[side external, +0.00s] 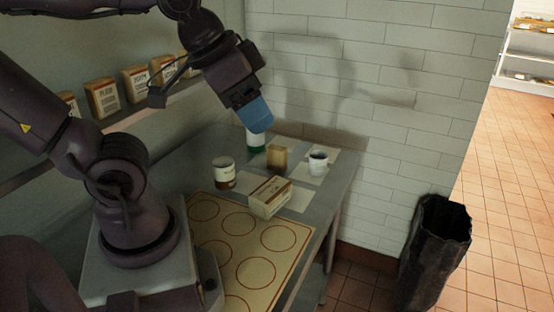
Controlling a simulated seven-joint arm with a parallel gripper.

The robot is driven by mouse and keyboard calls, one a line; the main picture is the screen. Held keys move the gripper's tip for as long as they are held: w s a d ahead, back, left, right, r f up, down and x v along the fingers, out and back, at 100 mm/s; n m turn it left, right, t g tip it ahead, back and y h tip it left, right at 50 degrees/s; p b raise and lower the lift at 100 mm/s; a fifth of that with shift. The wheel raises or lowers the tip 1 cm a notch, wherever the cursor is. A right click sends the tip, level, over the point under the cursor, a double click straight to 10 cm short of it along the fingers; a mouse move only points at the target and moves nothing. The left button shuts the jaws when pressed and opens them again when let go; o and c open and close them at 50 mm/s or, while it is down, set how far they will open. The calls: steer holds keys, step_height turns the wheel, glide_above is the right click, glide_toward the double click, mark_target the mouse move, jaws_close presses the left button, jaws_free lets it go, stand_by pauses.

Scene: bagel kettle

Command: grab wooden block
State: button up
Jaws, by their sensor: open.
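A small tan wooden block (277,157) stands on the far part of the metal table, between a jar and a cup. My gripper (255,116) is above and a little left of the block in the picture, well clear of the table. Its blue fingers point down. The gap between the fingers is hard to make out from this side, and nothing is seen held in them.
A jar (223,172), a box (270,197), a dark-filled white cup (318,162) and a green-and-white container (256,142) stand around the block. A mat with circles (238,228) covers the near table (313,239). A tiled wall (400,120) rises behind.

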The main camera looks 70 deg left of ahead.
steer(key=o, duration=0.5)
steer(key=shift+o, duration=0.2)
steer(key=w+a+f+m, duration=0.2)
steer(key=w+f, duration=0.1)
steer(key=w, duration=0.2)
steer(key=m+t+y, duration=0.1)
steer(key=m+y, duration=0.6)
steer(key=m, duration=0.5)
glide_toward(276, 148)
steer(key=d, duration=0.7)
steer(key=w+d, duration=0.1)
steer(key=d, duration=0.2)
steer(key=shift+d+r, duration=0.2)
steer(key=shift+r, duration=0.15)
steer(key=s+a+f+m+t+y, duration=0.35)
steer(key=a+m, duration=0.45)
steer(key=m, duration=0.5)
steer(key=shift+g+h, duration=0.35)
steer(key=shift+h, duration=0.2)
steer(key=x, duration=1.2)
steer(key=shift+w+a+r, duration=0.1)
steer(key=shift+r, duration=0.25)
